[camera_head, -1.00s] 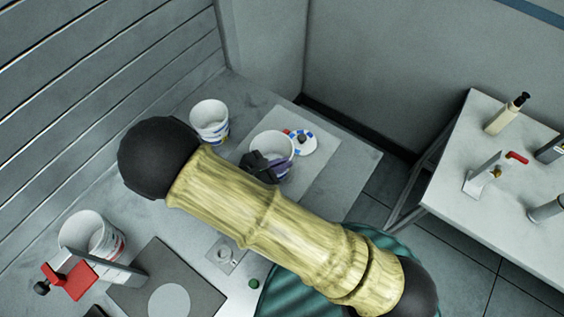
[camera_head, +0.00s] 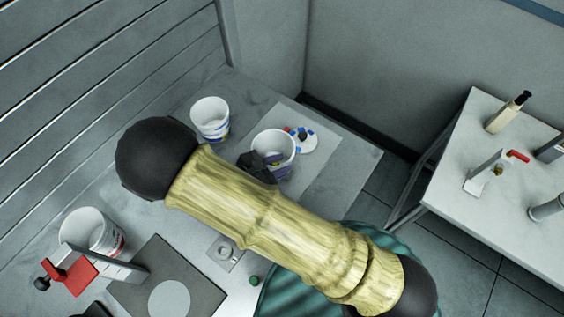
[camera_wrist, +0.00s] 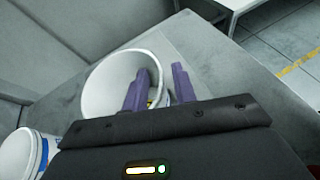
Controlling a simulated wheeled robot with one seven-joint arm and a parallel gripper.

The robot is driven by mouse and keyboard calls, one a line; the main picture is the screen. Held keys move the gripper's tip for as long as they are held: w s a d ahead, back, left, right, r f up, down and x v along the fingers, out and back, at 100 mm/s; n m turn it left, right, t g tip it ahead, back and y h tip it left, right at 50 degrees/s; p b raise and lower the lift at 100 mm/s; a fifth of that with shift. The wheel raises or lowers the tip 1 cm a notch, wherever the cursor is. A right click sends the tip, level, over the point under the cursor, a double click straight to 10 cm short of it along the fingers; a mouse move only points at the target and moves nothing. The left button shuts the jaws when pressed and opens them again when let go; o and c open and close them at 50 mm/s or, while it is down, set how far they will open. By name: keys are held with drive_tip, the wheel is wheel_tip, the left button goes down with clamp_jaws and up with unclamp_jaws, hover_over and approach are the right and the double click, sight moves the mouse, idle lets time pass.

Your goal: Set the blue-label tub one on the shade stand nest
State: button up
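A white open tub (camera_head: 270,137) stands on a pale sheet on the bench; the wrist view shows its wide mouth (camera_wrist: 108,82). Its label is mostly hidden by my fingers. My gripper (camera_head: 276,162) is at its near side. In the wrist view the two purple fingers (camera_wrist: 161,72) are apart, one in front of the tub's mouth and one outside its rim, with a gap between them. A second white tub (camera_head: 209,112) with a blue label stands to the left; it also shows in the wrist view (camera_wrist: 18,155). A dark square plate with a pale disc (camera_head: 168,299), possibly the stand nest, lies at front left.
A white tub with red marking (camera_head: 90,232) stands by a red-handled clamp (camera_head: 70,275). A white disc with blue patches (camera_head: 304,141) lies behind the gripped-at tub. A side table (camera_head: 480,190) at right holds bottles. My arm crosses the bench's middle.

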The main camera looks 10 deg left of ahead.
drive_tip(key=b+v, duration=0.3)
drive_tip(key=v, duration=0.7)
drive_tip(key=shift+s+a+r+b, duration=0.2)
drive_tip(key=shift+s+r+b, duration=0.05)
drive_tip(key=shift+b, duration=0.05)
drive_tip(key=shift+w, duration=0.1)
drive_tip(key=w+d+r+m+g+y, duration=0.2)
drive_tip(key=d+m+y, duration=0.1)
drive_tip(key=d+m, duration=0.6)
drive_tip(key=w+d+r+m+g+y, duration=0.2)
drive_tip(key=w+d+r+m+g, duration=0.1)
drive_tip(key=d+m, duration=0.6)
drive_tip(key=w+d+r+m+g+y, duration=0.2)
drive_tip(key=d+m, duration=0.6)
drive_tip(key=d, duration=0.6)
drive_tip(key=shift+w+r+m+y, duration=0.25)
drive_tip(key=shift+r+m+y, duration=0.2)
drive_tip(key=shift+y, duration=0.35)
